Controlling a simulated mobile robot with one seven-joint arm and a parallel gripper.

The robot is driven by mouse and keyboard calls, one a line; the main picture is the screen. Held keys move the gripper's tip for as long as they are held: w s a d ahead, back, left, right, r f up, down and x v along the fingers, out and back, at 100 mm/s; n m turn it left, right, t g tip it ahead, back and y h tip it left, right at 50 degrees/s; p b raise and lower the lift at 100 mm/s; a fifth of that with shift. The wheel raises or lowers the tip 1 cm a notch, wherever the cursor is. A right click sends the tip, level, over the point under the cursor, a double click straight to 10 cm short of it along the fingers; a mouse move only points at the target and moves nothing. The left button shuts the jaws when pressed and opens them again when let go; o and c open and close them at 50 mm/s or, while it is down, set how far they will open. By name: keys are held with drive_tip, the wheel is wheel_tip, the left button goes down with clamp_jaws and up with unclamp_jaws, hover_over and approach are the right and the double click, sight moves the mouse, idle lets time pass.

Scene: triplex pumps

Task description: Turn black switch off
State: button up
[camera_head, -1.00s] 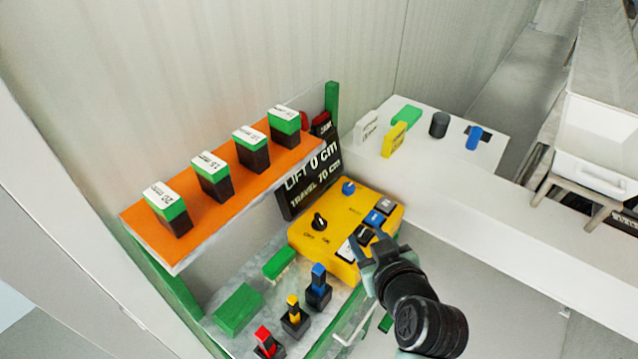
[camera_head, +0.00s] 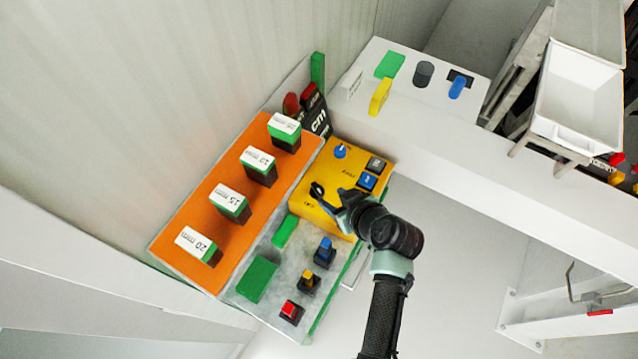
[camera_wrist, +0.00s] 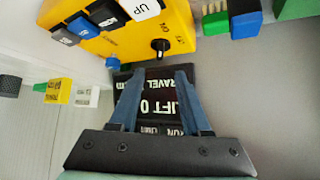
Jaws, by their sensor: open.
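The black switch (camera_head: 317,190) is a small round knob on top of the yellow control box (camera_head: 333,165). In the wrist view the same knob (camera_wrist: 160,45) shows a white mark, with small lettering beside it on the yellow face (camera_wrist: 120,42). My gripper (camera_head: 342,203) is over the box, just right of the knob in the head view. In the wrist view my gripper (camera_wrist: 155,72) has its two dark blue fingers apart and nothing between them. The knob appears just beyond the fingertips, roughly centred between them. Contact is not visible.
The orange shelf (camera_head: 186,246) with several green-and-black labelled blocks stands left of the box. The black lift display (camera_head: 318,120) is behind. Red (camera_head: 291,312), yellow and blue plungers stand in front.

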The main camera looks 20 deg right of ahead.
sight(317, 188)
drive_tip(key=x, duration=0.9)
drive_tip(key=shift+r, duration=0.1)
clamp_jaws()
drive_tip(key=shift+p, duration=0.3)
